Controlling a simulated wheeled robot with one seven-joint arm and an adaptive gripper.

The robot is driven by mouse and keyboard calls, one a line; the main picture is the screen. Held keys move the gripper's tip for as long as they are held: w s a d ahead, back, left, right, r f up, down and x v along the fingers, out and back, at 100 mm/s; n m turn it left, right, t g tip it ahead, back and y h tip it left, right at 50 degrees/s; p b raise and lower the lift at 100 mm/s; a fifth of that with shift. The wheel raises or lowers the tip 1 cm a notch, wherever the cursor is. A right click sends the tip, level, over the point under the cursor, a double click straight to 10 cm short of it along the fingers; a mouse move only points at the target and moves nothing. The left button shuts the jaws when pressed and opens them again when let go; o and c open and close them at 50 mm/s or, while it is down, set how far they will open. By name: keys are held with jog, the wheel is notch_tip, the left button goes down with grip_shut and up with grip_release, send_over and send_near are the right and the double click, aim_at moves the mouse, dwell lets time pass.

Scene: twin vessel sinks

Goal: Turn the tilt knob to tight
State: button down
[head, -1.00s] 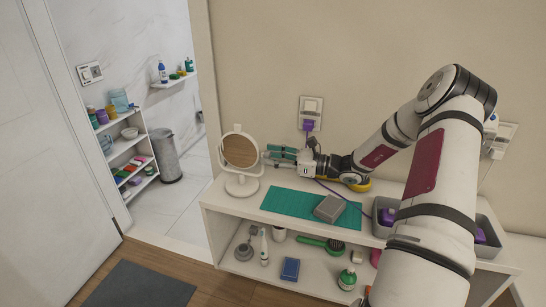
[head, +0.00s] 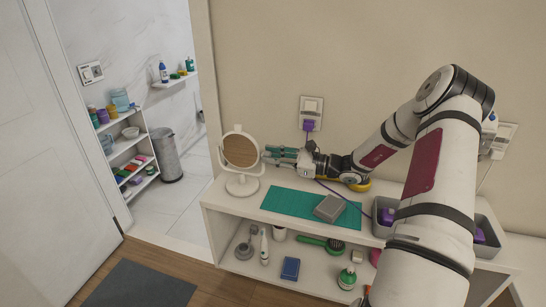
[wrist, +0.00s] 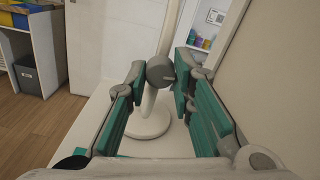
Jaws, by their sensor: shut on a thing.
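The round white mirror (head: 240,151) stands on its base (head: 243,186) at the left end of the shelf top. Its grey tilt knob (wrist: 160,72) shows in the wrist view, on the side of the mirror facing my gripper, with the mirror's stand (wrist: 150,100) behind it. My gripper (head: 267,155) reaches in from the right at the height of the mirror's side. Its teal-padded fingers lie on both sides of the knob, and the gripper is shut on it. The knob's marking and exact turn angle cannot be read. In the head view the knob is mostly hidden by the fingertips.
A green mat (head: 290,206) with a grey block (head: 330,208) lies on the shelf top (head: 226,202) below my arm. A wall socket with a purple plug (head: 308,126) is behind the gripper, its cable running down. A grey bin (head: 384,208) stands at right.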

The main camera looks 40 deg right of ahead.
jog(key=c, duration=1.4)
grip_release()
jog(key=shift+o, duration=0.2)
jog(key=v, duration=1.2)
jog(key=shift+d, duration=0.15)
jog(key=shift+c, duration=0.2)
